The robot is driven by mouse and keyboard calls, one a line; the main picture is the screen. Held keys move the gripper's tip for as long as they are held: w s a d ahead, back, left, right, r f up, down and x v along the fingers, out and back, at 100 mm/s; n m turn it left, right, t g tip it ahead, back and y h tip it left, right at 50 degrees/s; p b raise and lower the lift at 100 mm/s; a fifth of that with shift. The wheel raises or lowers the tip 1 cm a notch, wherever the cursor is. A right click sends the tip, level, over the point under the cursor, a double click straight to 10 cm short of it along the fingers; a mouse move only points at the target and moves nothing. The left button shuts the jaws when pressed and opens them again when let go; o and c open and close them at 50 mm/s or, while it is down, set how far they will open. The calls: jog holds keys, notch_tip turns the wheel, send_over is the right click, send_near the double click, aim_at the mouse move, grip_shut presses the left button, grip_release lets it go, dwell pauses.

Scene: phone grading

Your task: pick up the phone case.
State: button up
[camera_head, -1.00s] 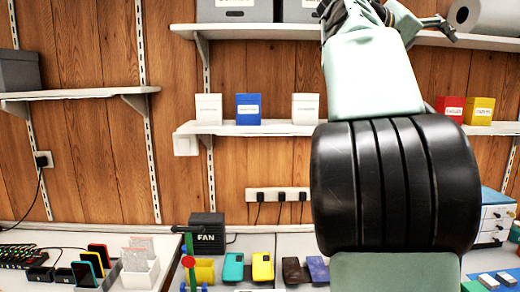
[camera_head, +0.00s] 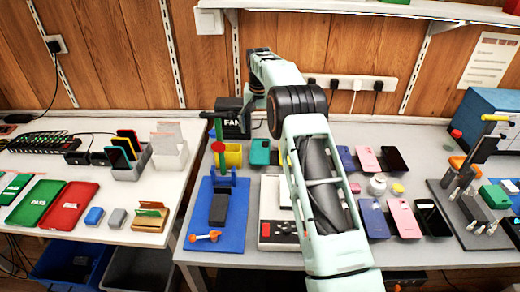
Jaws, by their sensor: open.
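A teal phone-shaped piece (camera_head: 260,152) with a dark camera patch lies at the back of the grey bench, left of my arm. A yellow one shows only as a sliver at the arm's edge. I cannot tell whether either is a case or a phone. A blue (camera_head: 346,158) and a pink (camera_head: 367,159) phone-shaped piece lie right of the arm, with another blue (camera_head: 374,219) and pink (camera_head: 404,217) one nearer. My arm reaches over the bench and hides its middle. My gripper's fingers cannot be made out beyond the far arm links.
A blue stand (camera_head: 216,220) holds a dark block left of the arm. A tool board (camera_head: 470,220) is at right. The white left table (camera_head: 110,232) holds green and red trays. A wall shelf hangs above.

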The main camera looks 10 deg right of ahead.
send_near(260, 152)
jog(key=shift+w+f, duration=0.1)
jog(key=shift+f, duration=0.6)
jog(key=shift+w+d+f+p, duration=0.1)
jog(key=shift+w+f+p, duration=0.15)
jog(key=shift+f, duration=1.1)
jog(key=shift+w+d+f+p, duration=0.1)
jog(key=shift+w+f, duration=0.2)
jog(key=shift+f, duration=1.1)
jog(key=shift+c, duration=0.2)
jog(key=c, duration=1)
jog(key=shift+r, duration=0.1)
